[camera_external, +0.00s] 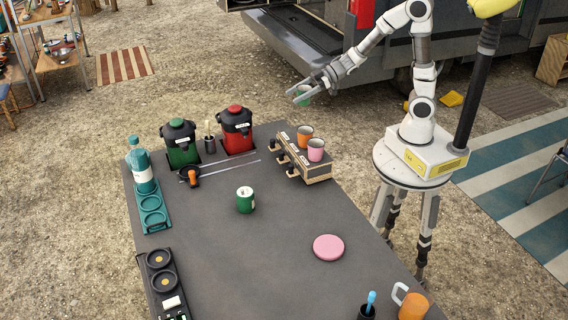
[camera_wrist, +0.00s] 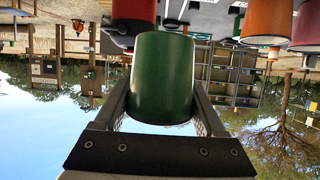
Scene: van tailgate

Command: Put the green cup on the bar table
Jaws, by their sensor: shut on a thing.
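My gripper (camera_external: 300,93) is shut on a green cup (camera_wrist: 162,80) and holds it in the air beyond the far right end of the bar table (camera_external: 280,235). In the external view the held cup (camera_external: 305,90) is small and mostly hidden by the fingers. In the wrist view it fills the room between both fingers. The table is a long dark grey top. Another green cup-like item (camera_external: 245,201) with a pale top stands on the middle of the table.
A wooden rack (camera_external: 303,168) with an orange cup (camera_external: 305,134) and a pink cup (camera_external: 316,149) stands at the far right edge. Green (camera_external: 181,145) and red (camera_external: 236,132) dispensers stand at the back. A pink disc (camera_external: 328,248) lies front right. Clear surface surrounds the disc.

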